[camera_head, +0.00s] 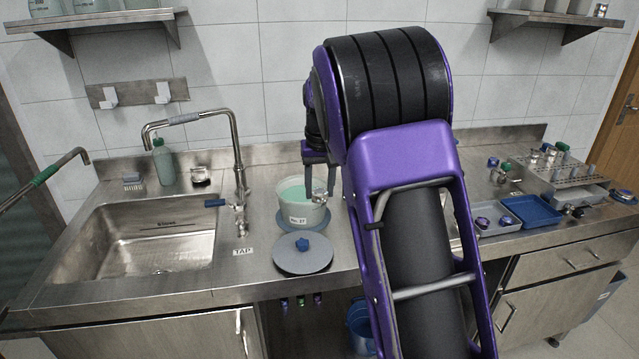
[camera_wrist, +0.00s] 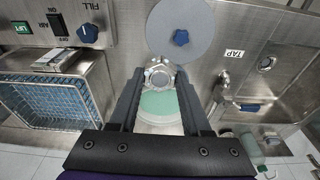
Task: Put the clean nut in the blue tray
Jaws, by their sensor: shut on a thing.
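My gripper (camera_head: 319,187) is shut on a shiny metal nut (camera_head: 319,198), held over the near right side of a white pot of pale green liquid (camera_head: 297,214). The nut shows between the fingertips in the wrist view (camera_wrist: 160,76), with the green liquid (camera_wrist: 160,103) behind it. Whether the nut touches the pot's rim or liquid is unclear. The blue tray (camera_head: 543,222) lies on the counter at the right, well away from my gripper and beyond my arm. It is not in the wrist view.
A grey lid with a blue knob (camera_head: 303,260) lies in front of the pot. The tap (camera_head: 238,180) and sink (camera_head: 140,232) are left. A grey tray with knobbed parts (camera_head: 497,231) adjoins the blue tray. A wire basket (camera_wrist: 50,103) appears in the wrist view.

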